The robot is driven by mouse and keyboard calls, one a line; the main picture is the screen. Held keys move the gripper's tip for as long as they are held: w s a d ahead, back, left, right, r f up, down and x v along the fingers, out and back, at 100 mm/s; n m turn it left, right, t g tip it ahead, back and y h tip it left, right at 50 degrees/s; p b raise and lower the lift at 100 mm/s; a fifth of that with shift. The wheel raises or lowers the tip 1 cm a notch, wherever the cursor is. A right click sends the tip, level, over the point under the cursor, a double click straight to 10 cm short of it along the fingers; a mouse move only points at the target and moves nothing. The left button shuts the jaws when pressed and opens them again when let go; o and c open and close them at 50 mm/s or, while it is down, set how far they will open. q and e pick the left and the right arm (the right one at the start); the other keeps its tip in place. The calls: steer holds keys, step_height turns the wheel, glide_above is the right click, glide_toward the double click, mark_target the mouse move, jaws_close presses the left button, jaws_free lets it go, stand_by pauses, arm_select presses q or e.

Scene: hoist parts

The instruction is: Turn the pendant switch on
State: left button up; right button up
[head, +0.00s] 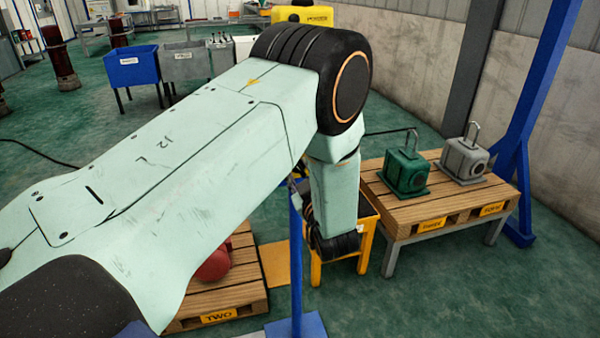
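My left arm comes in from the left and fills the middle of the head view. Its wrist bends down beside a thin blue post on a blue foot (296,326). A small dark part of my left gripper (300,184) shows at the top of that post, mostly hidden behind the arm. I cannot tell whether its fingers are open, shut or touching anything. I cannot make out the pendant switch; the arm covers the area around the post's top. My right gripper is not in view.
A yellow stand (366,256) is right behind the wrist. A pallet table (410,207) carries a green hoist block (404,172) and a grey one (464,160). A low pallet (240,297) holds a red part (213,267). A blue column (530,110) stands at right.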

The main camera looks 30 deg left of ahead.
arm_select(q)
steer(key=shift+w+d, duration=0.15)
steer(key=shift+d, duration=0.15)
steer(key=shift+w+a+f, duration=0.1)
steer(key=shift+a, duration=0.05)
steer(key=shift+c, duration=1.4)
steer(key=shift+a, duration=0.1)
steer(key=shift+c, duration=1.5)
jaws_close()
